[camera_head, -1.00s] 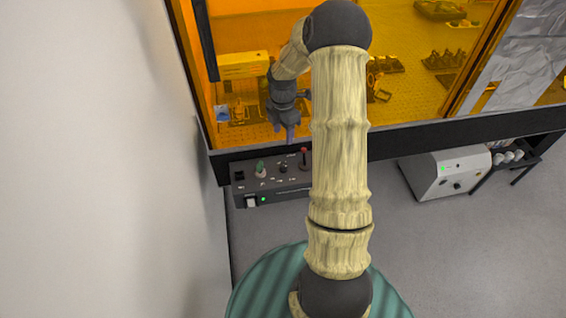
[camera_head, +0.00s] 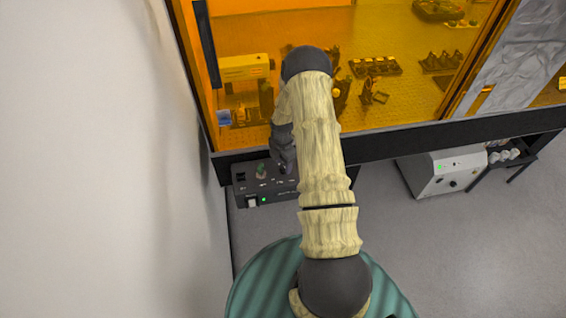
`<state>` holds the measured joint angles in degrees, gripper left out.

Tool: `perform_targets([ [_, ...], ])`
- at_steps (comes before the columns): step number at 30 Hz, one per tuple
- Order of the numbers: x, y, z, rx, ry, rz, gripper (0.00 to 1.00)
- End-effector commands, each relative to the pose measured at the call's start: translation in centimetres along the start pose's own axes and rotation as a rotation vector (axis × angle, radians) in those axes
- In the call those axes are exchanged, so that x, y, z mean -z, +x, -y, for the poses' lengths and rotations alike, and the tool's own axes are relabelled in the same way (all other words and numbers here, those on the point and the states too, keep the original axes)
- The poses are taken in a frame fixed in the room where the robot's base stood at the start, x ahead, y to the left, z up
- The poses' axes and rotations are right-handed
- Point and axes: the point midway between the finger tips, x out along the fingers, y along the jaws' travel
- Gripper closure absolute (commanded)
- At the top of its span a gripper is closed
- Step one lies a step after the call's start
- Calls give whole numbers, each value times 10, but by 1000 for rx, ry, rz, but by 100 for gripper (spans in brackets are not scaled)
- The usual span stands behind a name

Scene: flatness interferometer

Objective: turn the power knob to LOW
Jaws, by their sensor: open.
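A black control box (camera_head: 264,184) stands at the foot of the enclosure's front, left of my arm. A small black knob seen earlier at the middle of the panel is now at or behind my fingertips. The red-topped control to its right is hidden by my arm. I cannot tell which one is the power knob. My gripper (camera_head: 283,167) is open and points down just over the middle of the panel. I cannot tell whether it touches a knob.
An orange-windowed enclosure (camera_head: 395,100) with optical parts inside stands behind the box, its black lower frame (camera_head: 400,140) close to my gripper. A white wall (camera_head: 110,160) is at the left. A white unit (camera_head: 440,173) stands at the right. Grey floor lies between.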

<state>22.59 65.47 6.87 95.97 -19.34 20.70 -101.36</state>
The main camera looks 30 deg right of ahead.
Motion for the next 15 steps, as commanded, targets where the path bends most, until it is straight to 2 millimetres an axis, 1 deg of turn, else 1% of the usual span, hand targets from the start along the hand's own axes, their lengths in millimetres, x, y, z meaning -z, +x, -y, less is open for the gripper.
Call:
perform_targets([
  [3, 0, 9, 0, 1, 1, 0, 51],
  [6, 0, 13, 0, 0, 1, 1, 51],
  [13, 0, 14, 0, 0, 0, 1, 51],
  [14, 0, 14, 0, 0, 0, 1, 53],
  [15, 0, 13, 0, 0, 0, 1, 61],
])
